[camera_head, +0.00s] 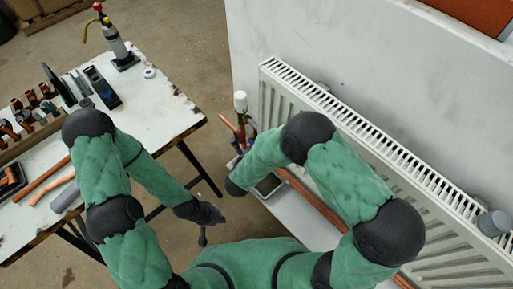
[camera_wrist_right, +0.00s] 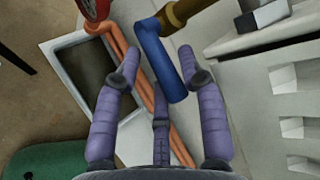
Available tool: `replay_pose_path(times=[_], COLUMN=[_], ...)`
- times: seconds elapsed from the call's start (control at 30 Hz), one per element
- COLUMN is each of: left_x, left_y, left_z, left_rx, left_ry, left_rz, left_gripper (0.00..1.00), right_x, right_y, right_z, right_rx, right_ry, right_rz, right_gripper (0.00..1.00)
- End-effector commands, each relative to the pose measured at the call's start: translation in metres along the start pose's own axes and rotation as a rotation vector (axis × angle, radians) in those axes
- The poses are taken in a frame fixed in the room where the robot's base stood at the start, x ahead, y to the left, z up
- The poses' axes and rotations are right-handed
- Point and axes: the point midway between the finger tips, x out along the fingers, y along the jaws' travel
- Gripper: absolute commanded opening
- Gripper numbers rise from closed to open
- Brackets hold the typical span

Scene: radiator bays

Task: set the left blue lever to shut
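A blue lever (camera_wrist_right: 162,65) shows in the right wrist view, bent at its top end, beside a brass valve body (camera_wrist_right: 188,10). Its long part reaches down between the fingers of my right gripper (camera_wrist_right: 156,72). Those purple fingers are spread, one on each side of the lever, and a gap shows on both sides.
Copper pipes (camera_wrist_right: 140,75) and a grey tray (camera_wrist_right: 62,50) lie left of the lever. A red part (camera_wrist_right: 95,8) stands above. The white radiator (camera_head: 370,130) runs along the right. A worktable (camera_head: 165,110) with tools and fittings stands at left, with bare floor between.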

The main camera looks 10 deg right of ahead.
Motion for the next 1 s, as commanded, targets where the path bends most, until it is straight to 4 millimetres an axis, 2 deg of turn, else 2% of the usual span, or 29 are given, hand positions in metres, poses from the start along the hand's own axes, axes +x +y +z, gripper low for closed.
replay_pose_path(times=[0.53,1.0], left_x=[-0.001,0.000], left_y=[0.000,0.000], left_z=[0.000,0.000], left_rx=[0.000,0.000], left_ry=[0.000,0.000], left_rz=[0.000,0.000], left_gripper=[0.00,0.00], right_x=[-0.003,-0.064], right_y=[-0.008,-0.003], right_z=[0.003,0.003], right_rx=[0.013,0.005], right_ry=[0.001,-0.002], right_rz=[-0.017,-0.008], right_gripper=[0.51,0.51])
